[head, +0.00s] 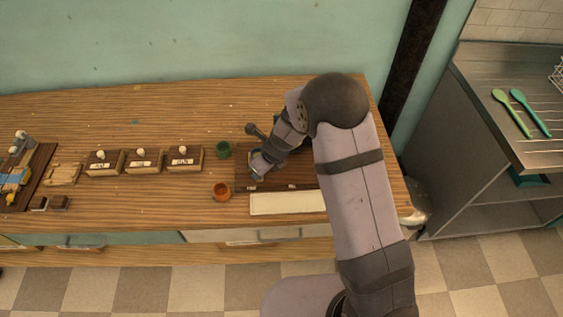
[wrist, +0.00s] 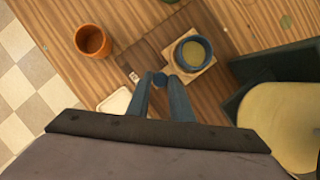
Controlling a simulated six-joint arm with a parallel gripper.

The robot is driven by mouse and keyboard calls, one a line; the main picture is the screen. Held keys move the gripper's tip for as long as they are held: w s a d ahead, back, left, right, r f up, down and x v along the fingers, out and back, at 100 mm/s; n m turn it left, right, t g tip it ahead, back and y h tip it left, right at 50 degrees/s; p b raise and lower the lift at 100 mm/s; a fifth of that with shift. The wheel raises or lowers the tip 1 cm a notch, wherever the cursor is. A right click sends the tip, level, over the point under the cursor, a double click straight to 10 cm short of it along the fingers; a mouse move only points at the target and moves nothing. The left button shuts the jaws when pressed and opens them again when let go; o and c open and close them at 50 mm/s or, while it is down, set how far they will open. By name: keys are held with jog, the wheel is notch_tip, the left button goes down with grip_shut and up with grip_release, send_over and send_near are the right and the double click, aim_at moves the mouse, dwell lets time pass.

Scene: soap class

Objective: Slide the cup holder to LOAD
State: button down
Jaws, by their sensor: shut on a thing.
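The cup holder (wrist: 208,66) is a small light wooden block on a dark brown board (wrist: 145,58). In the head view my arm largely covers the holder, and the board (head: 243,180) shows around my gripper (head: 257,172). In the wrist view my gripper (wrist: 161,79) has its two blue-grey fingers shut at the holder's near corner, on a small dark part between the tips. A small pale label (wrist: 133,77) lies on the board left of the fingers; its lettering is too small to read.
An orange cup (head: 221,191) and a green cup (head: 223,150) stand left of the board. A white tray (head: 288,203) lies in front of it. Several lidded boxes (head: 143,160) stand farther left. A dark device with a pale round part (wrist: 282,122) is at right in the wrist view.

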jog(key=shift+a+r+p, duration=0.1)
jog(key=shift+a+p, duration=0.55)
jog(key=shift+a, duration=0.9)
jog(key=c, duration=1.7)
grip_release()
jog(key=shift+c, duration=0.2)
jog(key=shift+o, duration=0.8)
jog(key=shift+a, duration=0.15)
jog(key=shift+d+r, duration=0.1)
jog(key=shift+d, duration=0.1)
jog(key=v, duration=0.7)
jog(key=shift+p, duration=0.45)
jog(key=shift+a, duration=0.1)
